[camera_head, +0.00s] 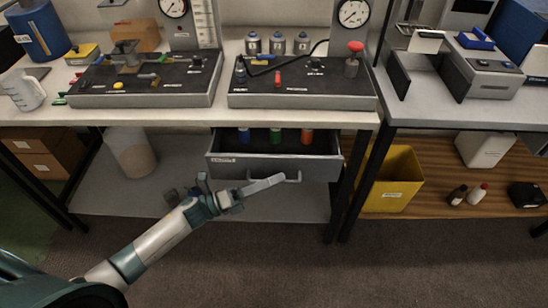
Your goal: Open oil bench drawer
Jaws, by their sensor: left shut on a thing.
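The grey oil bench drawer (225,168) hangs under the middle bench. It is pulled out, with its front standing forward of the bench edge. Blue, green and orange-red bottles (276,136) show inside it. A curved metal handle (296,178) sits low on its front. My left gripper (270,185) reaches up from the lower left and is shut on the handle. The fingers cover the handle's left part, so the exact contact is hidden. My right gripper is not in view.
Two panels with gauges (353,13) stand on the bench (150,117). A yellow bin (395,182) stands right of the drawer, beyond a black table leg (345,185). A translucent container (130,152) stands on the lower shelf at left. The carpet in front is clear.

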